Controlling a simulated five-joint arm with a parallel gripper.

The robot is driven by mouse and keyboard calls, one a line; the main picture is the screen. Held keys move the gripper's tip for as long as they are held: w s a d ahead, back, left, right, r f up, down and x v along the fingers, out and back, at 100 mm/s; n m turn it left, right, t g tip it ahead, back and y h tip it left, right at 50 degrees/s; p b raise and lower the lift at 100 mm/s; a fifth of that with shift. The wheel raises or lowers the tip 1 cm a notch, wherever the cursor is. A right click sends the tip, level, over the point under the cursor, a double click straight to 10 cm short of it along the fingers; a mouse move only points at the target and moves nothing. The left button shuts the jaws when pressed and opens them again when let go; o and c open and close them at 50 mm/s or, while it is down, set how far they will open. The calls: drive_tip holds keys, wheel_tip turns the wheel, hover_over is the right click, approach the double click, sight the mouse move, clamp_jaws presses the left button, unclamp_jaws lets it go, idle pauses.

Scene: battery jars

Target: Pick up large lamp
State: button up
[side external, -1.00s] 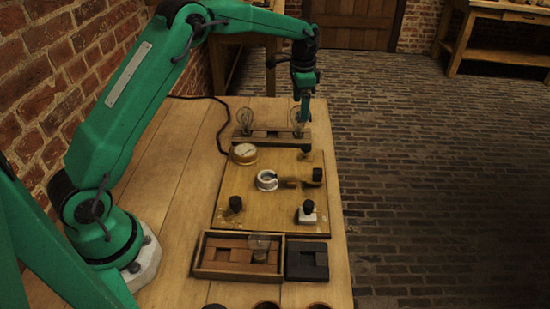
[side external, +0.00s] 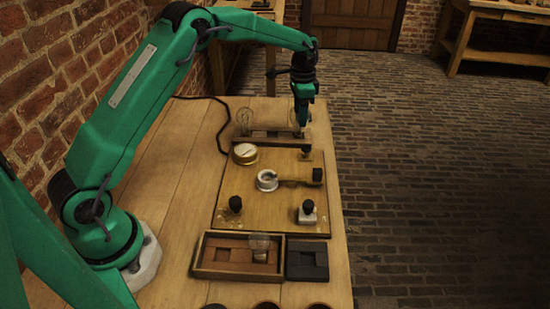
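Two clear glass lamps stand in a dark wooden rack (side external: 272,138) at the far end of the board. The left lamp (side external: 245,119) stands free. The right lamp (side external: 293,119) is partly hidden by my gripper (side external: 302,120), which points down over it at the rack's right end. I cannot tell whether the fingers are open or touch the glass. A third clear lamp (side external: 259,243) stands in the near wooden tray (side external: 199,257). From this view I cannot tell for sure which lamp is the large one.
The wooden board (side external: 240,200) carries a brass dial (side external: 245,153), a white ring-shaped part (side external: 267,180) and several black knobs. A dark block box (side external: 307,260) stands beside the tray. The table's left side is mostly clear; its right edge is close to the board.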

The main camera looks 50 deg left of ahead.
drive_tip(key=c, duration=0.4)
drive_tip(key=shift+r, duration=0.1)
drive_tip(key=shift+r, duration=0.5)
wheel_tip(320, 180, up, 3)
drive_tip(key=s+d+r, duration=0.1)
drive_tip(key=d+r, duration=0.1)
drive_tip(key=d, duration=0.1)
drive_tip(key=s+d+r, duration=0.2)
drive_tip(key=d, duration=0.2)
drive_tip(key=s+d+r, duration=0.2)
drive_tip(key=d+r, duration=0.1)
drive_tip(key=shift+s+d, duration=0.1)
drive_tip(key=shift+d, duration=0.15)
drive_tip(key=shift+s, duration=0.2)
drive_tip(key=s, duration=0.5)
drive_tip(key=s+a+f, duration=0.1)
drive_tip(key=s, duration=0.8)
drive_tip(key=shift+s+a+f, duration=0.3)
drive_tip(key=shift+a+f, duration=0.05)
drive_tip(key=shift+f, duration=0.05)
